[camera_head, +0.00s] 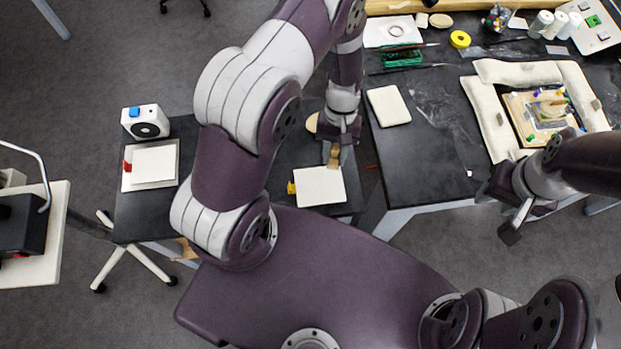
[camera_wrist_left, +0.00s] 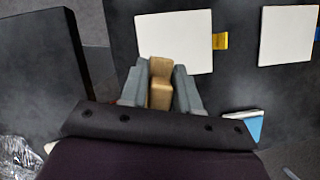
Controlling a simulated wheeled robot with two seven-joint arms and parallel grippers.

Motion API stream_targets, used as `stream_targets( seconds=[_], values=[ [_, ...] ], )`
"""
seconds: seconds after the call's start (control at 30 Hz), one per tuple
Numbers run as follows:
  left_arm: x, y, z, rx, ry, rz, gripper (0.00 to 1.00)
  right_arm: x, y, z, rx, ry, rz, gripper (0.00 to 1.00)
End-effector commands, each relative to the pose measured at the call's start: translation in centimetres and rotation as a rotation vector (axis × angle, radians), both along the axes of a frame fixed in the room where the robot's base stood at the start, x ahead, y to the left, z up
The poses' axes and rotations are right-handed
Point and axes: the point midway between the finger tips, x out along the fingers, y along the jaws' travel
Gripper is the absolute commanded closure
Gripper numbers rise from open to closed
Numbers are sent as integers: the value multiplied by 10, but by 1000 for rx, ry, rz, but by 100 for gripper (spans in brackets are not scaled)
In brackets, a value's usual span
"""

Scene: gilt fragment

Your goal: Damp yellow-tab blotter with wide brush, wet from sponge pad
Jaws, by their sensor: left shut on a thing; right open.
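My left gripper (camera_head: 336,150) is shut on the wide brush (camera_head: 334,157), whose tan body also shows between the fingers in the left wrist view (camera_wrist_left: 160,82). The brush is at the upper right edge of the yellow-tab blotter (camera_head: 320,187), a white square with its yellow tab (camera_head: 291,188) on the left side. The same blotter shows behind the brush in the left wrist view (camera_wrist_left: 178,38). I cannot tell whether the bristles touch it. I cannot surely identify the sponge pad; a tan round thing (camera_head: 312,123) is partly hidden beside my left gripper. My right gripper (camera_head: 513,218) is open and empty.
A red-tab blotter (camera_head: 151,166) and a white box with a dark round front (camera_head: 145,122) are on the left. On the right table are a pale rectangular pad (camera_head: 388,105) and a framed piece (camera_head: 540,113) among white cushions. A gap separates the tables.

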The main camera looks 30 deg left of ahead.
Motion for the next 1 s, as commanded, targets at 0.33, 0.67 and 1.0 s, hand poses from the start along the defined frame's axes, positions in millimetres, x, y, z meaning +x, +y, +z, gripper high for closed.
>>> stream_targets(
  seconds=[0.33, 0.67, 1.0],
  values=[
    [1, 2, 25, 0, 0, -1, 93, 0, 0, 21, 0, 0, 0, 57],
    [1, 2, 24, 0, 0, -1, 93, 0, 0, 19, 0, 0, 0, 57],
    [1, 2, 24, 0, 0, -1, 93, 0, 0, 20, 0, 0, 0, 57]
  ],
)
